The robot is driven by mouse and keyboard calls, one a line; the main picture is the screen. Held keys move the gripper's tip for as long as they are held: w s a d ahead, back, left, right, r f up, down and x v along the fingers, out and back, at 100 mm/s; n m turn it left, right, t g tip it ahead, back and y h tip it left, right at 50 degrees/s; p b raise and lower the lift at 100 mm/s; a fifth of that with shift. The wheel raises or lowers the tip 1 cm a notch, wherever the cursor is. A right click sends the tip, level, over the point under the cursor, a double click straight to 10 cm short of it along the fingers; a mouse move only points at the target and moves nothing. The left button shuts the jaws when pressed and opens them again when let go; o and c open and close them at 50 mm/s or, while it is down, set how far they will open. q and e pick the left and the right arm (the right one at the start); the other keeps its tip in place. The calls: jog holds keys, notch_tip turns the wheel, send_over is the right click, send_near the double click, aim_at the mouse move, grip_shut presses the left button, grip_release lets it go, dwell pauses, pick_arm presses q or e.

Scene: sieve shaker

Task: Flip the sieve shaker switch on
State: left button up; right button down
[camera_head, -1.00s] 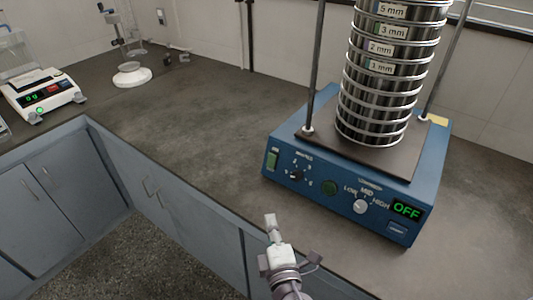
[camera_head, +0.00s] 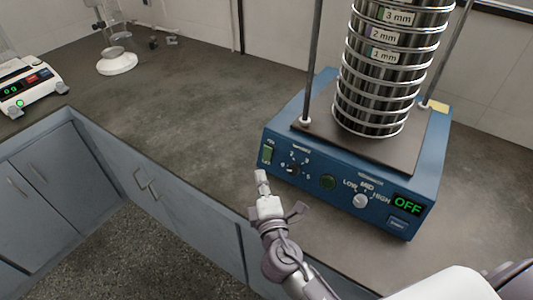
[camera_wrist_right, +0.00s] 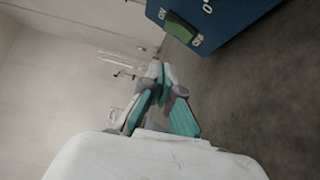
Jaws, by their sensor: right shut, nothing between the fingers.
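The blue sieve shaker (camera_head: 345,210) stands on the counter with a stack of metal sieves (camera_head: 385,75) on top. Its display (camera_head: 408,206) reads OFF in green. The green rocker switch (camera_head: 267,154) is at the left end of the front panel; it also shows in the right wrist view (camera_wrist_right: 181,28) at the top. My right gripper (camera_head: 261,176) is shut and empty, just below and in front of the switch, with a small gap seeming to remain. In the right wrist view its fingers (camera_wrist_right: 158,75) lie below and left of the switch. My left gripper is not in view.
A balance (camera_head: 25,85) and a small stand (camera_head: 117,62) are at the far left. The counter (camera_head: 180,110) left of the shaker is clear.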

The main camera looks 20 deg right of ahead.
aim_at(265, 148)
jog(key=w, duration=0.4)
jog(key=shift+d+r+p, duration=0.1)
jog(key=shift+d+p, duration=0.15)
jog(key=shift+p, duration=0.1)
jog(key=shift+w+d+p, duration=0.4)
jog(key=shift+w+d, duration=1)
jog(key=shift+d, duration=0.2)
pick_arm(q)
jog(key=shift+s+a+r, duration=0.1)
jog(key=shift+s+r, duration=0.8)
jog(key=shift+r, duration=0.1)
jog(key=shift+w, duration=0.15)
pick_arm(e)
jog(key=shift+w+d+r+g+p, duration=0.15)
jog(key=shift+g+p, duration=0.15)
jog(key=shift+p, duration=0.7)
jog(key=shift+f+b, duration=0.2)
jog(key=shift+b, duration=0.1)
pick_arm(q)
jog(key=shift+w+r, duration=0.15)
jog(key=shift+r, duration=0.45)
